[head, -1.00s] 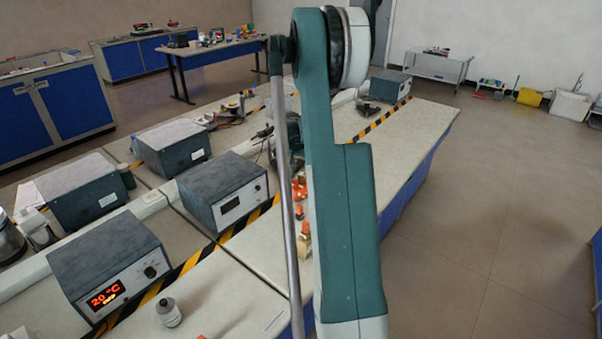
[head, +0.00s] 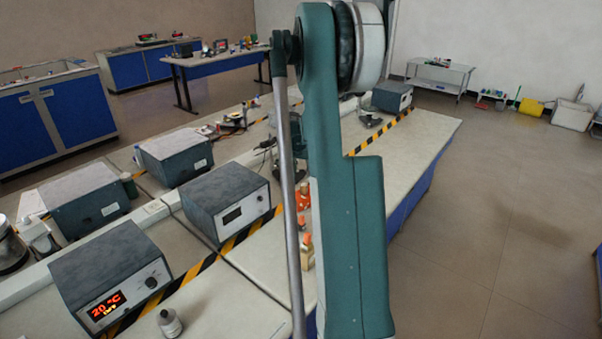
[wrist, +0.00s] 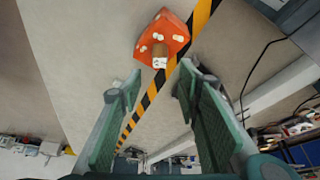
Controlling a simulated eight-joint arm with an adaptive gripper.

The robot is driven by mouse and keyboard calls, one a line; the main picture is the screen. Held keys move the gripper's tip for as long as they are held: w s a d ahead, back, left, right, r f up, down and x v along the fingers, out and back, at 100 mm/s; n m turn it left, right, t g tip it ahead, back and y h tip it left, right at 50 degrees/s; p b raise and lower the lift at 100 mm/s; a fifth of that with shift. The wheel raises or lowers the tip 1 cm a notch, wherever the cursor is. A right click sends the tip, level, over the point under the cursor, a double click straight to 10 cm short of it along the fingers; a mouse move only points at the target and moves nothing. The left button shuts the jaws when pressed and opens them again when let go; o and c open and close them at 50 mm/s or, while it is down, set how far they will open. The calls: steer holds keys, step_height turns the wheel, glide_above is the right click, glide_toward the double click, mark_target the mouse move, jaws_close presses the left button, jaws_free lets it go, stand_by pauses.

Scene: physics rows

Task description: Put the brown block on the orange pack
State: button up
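The orange pack (wrist: 172,31), with white round caps on it, lies on the pale bench in the wrist view. The brown block (wrist: 160,49) has a brown side and a pale face. It overlaps the pack's near edge and appears to sit on it, though its contact is hard to tell. My gripper (wrist: 160,78) is open, its green pads wide apart with nothing between them. The block and pack lie beyond the fingertips. In the head view, the orange pack (head: 311,203) is partly hidden behind my arm. My gripper is not seen there.
A black-and-yellow strip (wrist: 148,97) runs past the pack. A tan piece with an orange top (head: 307,252) stands nearer on the bench. Grey instrument boxes (head: 226,200) line the strip's left side, and a small bottle (head: 169,323) stands in front. The far right bench top is largely clear.

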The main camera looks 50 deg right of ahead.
steer(key=shift+a, duration=0.1)
stand_by(0.4)
steer(key=s+a+r+n+t, duration=0.15)
steer(key=a+r, duration=0.45)
steer(key=a, duration=0.6)
steer(key=a+r+n+y, duration=0.1)
steer(key=a+r+n, duration=0.3)
steer(key=a, duration=0.7)
steer(key=s+a+r+n+t, duration=0.1)
steer(key=a+r, duration=0.6)
steer(key=a, duration=0.5)
steer(key=s+a+r+n+t+y, duration=0.1)
steer(key=s+a+n, duration=0.1)
steer(key=s+a, duration=0.5)
steer(key=s+a+r+n+t, duration=0.1)
steer(key=s+a+r, duration=0.1)
steer(key=a, duration=0.8)
steer(key=s+a+f+n+t+y, duration=0.1)
steer(key=s+a+f+n, duration=0.3)
steer(key=s+a, duration=0.9)
steer(key=shift+s+a+y, duration=0.25)
steer(key=shift+a+y, duration=0.25)
steer(key=shift+f+b, duration=1.15)
steer(key=shift+f, duration=0.05)
